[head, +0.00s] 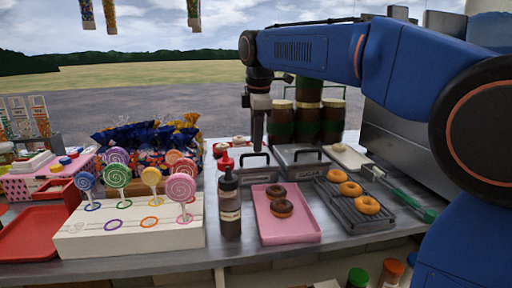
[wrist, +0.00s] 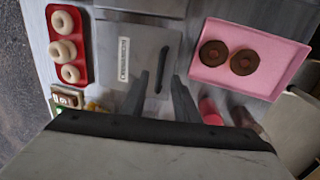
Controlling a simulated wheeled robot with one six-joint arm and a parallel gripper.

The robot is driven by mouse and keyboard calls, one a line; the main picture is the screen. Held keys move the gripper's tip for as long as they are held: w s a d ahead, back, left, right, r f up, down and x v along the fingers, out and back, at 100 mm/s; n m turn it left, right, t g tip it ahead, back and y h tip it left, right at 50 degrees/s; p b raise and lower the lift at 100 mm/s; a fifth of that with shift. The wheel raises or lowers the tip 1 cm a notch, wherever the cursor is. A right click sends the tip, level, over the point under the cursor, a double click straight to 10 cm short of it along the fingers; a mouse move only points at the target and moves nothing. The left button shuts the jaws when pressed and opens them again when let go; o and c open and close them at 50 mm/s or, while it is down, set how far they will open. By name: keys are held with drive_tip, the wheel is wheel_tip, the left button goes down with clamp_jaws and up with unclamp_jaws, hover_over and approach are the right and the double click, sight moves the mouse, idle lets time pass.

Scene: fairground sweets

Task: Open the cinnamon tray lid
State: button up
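The cinnamon tray has a grey metal lid (wrist: 128,88) with a white label reading cinnamon, and it lies flat and closed. Its dark bar handle (wrist: 166,62) shows between my fingertips in the wrist view. In the head view the same lid (head: 236,176) is the left of two lidded trays, with its black handle (head: 264,157) on top. My gripper (wrist: 160,77) is open, its two dark fingers on either side of the handle's line. In the head view my gripper (head: 257,146) points down just above the lid; I cannot tell whether it touches the handle.
A second lidded tray (head: 300,167) stands close on the right. A pink tray (head: 263,229) with chocolate doughnuts and a sauce bottle (head: 230,205) with a red cap stand in front. A rack (head: 365,218) of doughnuts is at right, a lollipop stand (head: 130,240) at left.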

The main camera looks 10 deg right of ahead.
drive_tip(key=shift+w+f, duration=0.15)
drive_tip(key=shift+f, duration=0.6)
drive_tip(key=shift+w+f, duration=0.1)
drive_tip(key=shift+f, duration=0.6)
clamp_jaws()
drive_tip(key=shift+r, duration=0.15)
